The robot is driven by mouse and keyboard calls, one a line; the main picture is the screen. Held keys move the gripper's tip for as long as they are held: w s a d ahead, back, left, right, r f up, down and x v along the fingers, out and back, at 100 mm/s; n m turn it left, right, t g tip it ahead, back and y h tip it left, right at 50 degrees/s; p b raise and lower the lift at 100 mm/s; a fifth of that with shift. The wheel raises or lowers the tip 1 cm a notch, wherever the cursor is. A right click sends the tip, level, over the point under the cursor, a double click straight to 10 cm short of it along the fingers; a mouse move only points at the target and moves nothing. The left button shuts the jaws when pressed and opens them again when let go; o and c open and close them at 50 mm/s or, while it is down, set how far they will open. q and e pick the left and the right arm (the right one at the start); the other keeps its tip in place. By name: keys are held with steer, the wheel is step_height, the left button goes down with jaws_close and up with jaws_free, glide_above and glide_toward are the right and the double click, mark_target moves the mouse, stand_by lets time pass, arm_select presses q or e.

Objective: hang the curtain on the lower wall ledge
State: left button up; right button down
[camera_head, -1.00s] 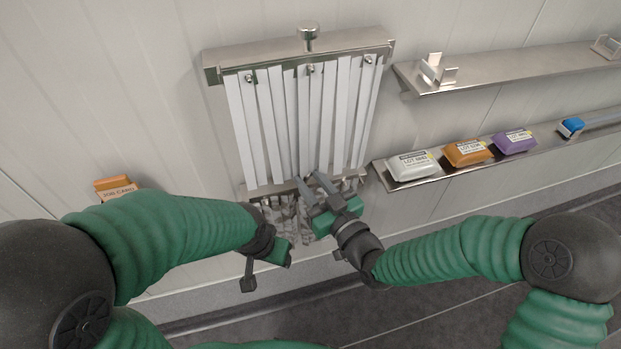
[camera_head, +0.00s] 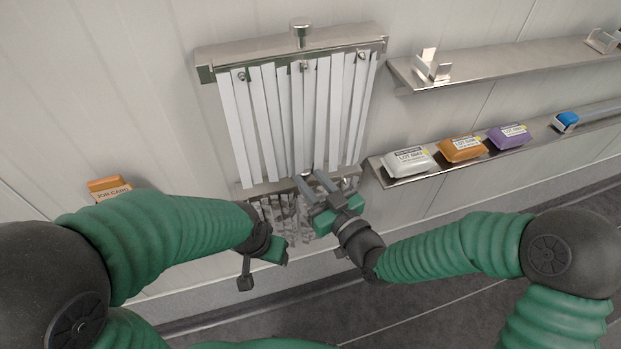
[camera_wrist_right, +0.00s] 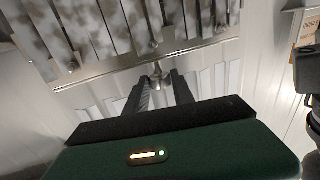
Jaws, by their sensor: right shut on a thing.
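A grey-mottled strip curtain (camera_head: 285,215) hangs from a metal rail (camera_head: 268,188) low in front of the wall. In the right wrist view, its strips (camera_wrist_right: 98,35) lie at the top, with the rail (camera_wrist_right: 110,66) below them. My right gripper (camera_head: 318,184) is shut on the rail's metal knob (camera_wrist_right: 158,74), which shows between its fingers. My left gripper (camera_head: 272,252) is left of the right one, near the mottled strips; its fingers cannot be made out. The lower wall ledge (camera_head: 392,182) is to the right of the held curtain and carries several items.
White strips (camera_head: 270,120) hang from a knobbed rail (camera_head: 285,57) on the wall above. A white pack (camera_head: 408,160), an orange pack (camera_head: 462,149), a purple pack (camera_head: 508,136) and a blue-headed tool (camera_head: 566,121) lie on the lower ledge. The upper ledge (camera_head: 500,63) holds metal brackets (camera_head: 432,66).

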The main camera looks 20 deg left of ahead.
step_height(320, 180, down, 3)
steer(key=b, duration=0.3)
steer(key=shift+f, duration=0.1)
stand_by(0.3)
steer(key=c, duration=1)
jaws_free()
steer(key=shift+f, duration=0.1)
steer(key=p+v, duration=1.2)
steer(key=v, duration=0.5)
steer(key=shift+p, duration=0.35)
